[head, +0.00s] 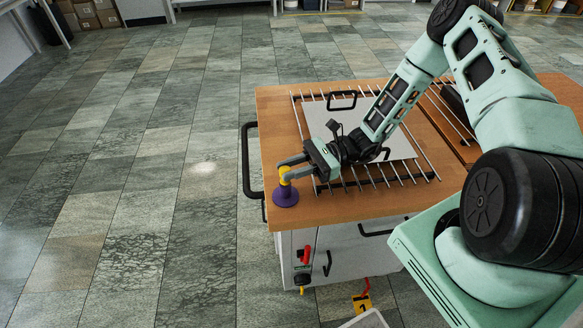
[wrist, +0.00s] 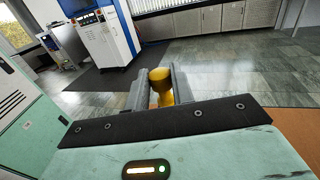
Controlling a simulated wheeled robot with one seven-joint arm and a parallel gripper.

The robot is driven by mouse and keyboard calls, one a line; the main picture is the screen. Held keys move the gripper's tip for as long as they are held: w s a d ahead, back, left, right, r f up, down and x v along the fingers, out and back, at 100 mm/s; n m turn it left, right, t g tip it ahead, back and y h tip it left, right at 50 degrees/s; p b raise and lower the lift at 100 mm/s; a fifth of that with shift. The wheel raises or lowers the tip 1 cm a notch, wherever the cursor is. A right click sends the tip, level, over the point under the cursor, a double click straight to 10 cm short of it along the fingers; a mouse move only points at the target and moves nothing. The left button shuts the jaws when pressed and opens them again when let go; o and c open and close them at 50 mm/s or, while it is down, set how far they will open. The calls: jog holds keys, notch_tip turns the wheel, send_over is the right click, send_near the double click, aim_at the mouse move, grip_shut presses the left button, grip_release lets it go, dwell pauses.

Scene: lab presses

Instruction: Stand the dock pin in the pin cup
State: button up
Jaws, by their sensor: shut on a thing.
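The yellow dock pin (head: 284,177) stands roughly upright at the left edge of the wooden table. My gripper (head: 286,169) is shut on the pin; in the wrist view the pin (wrist: 160,86) shows between the two grey fingers (wrist: 160,80). The purple pin cup (head: 285,197) stands on the table directly below the pin. The pin's lower end meets the top of the cup in the head view. I cannot tell how deep it sits inside. The cup is not visible in the wrist view.
A wire rack with a grey plate (head: 316,119) lies on the wooden table (head: 275,110) beside the cup, under my arm. A black handle (head: 247,160) sticks out at the table's left side. Open tiled floor lies to the left.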

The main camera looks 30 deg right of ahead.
jog(key=shift+s+f, duration=0.2)
jog(key=shift+f, duration=0.3)
jog(key=o, duration=1.1)
jog(key=shift+f, duration=0.1)
jog(key=shift+c, duration=0.2)
jog(key=d+b, duration=0.1)
jog(key=d, duration=0.4)
jog(key=d+b, duration=0.2)
jog(key=d, duration=0.4)
jog(key=d+b, duration=0.1)
jog(key=d, duration=0.4)
jog(key=shift+s+d+r, duration=0.25)
jog(key=shift+d+r, duration=0.05)
jog(key=shift+r, duration=0.05)
jog(key=shift+d+r, duration=0.25)
jog(key=shift+d, duration=0.2)
